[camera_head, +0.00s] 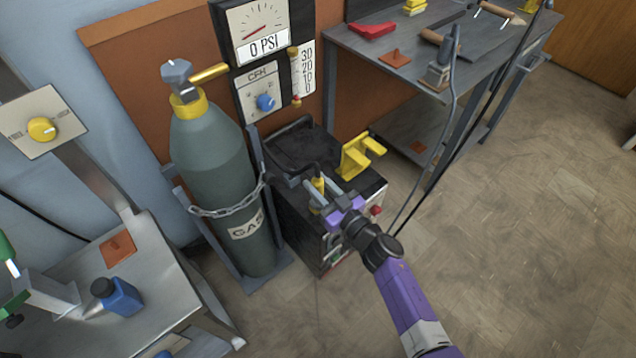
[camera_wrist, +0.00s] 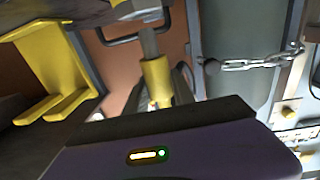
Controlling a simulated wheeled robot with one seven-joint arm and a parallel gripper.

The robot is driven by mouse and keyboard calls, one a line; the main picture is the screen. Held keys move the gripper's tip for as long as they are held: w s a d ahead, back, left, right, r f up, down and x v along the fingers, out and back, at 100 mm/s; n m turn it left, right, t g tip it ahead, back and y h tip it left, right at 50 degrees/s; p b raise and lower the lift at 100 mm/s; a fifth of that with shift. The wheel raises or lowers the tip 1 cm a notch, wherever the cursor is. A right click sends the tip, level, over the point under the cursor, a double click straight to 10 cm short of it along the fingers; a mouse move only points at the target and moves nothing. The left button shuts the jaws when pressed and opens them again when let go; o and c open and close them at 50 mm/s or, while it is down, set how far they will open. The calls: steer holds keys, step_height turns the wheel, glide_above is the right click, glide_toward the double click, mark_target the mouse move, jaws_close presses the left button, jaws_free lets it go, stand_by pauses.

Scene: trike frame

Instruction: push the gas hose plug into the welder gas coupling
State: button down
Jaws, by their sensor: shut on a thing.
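The plug has a yellow collar (camera_head: 318,184) and a grey stem. It stands between the fingertips of my gripper (camera_head: 321,189), at the top front of the dark welder (camera_head: 294,208). In the wrist view my gripper (camera_wrist: 160,97) is shut on the yellow collar (camera_wrist: 156,78). The grey stem (camera_wrist: 148,42) points away from the jaws toward a pale metal fitting (camera_wrist: 137,10) at the top edge, perhaps the gas coupling. I cannot tell whether the stem is inside it or only in line with it. The coupling is not clear in the head view.
A yellow bracket (camera_head: 360,154) stands on the welder, close right of my gripper. A chained gas cylinder (camera_head: 213,165) stands left of it. A steel workbench (camera_head: 430,60) is at the back right, a metal cart (camera_head: 165,262) at the front left. The floor at right is clear.

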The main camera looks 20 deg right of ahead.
steer(key=shift+f+b, duration=1.6)
steer(key=shift+f, duration=0.45)
steer(key=c, duration=1)
jaws_free()
steer(key=p+v, duration=0.2)
steer(key=v, duration=0.4)
steer(key=shift+s+d+r, duration=0.1)
steer(key=shift+s, duration=0.25)
steer(key=shift+s+d+p, duration=0.1)
steer(key=shift+s+p, duration=0.2)
steer(key=shift+s, duration=0.25)
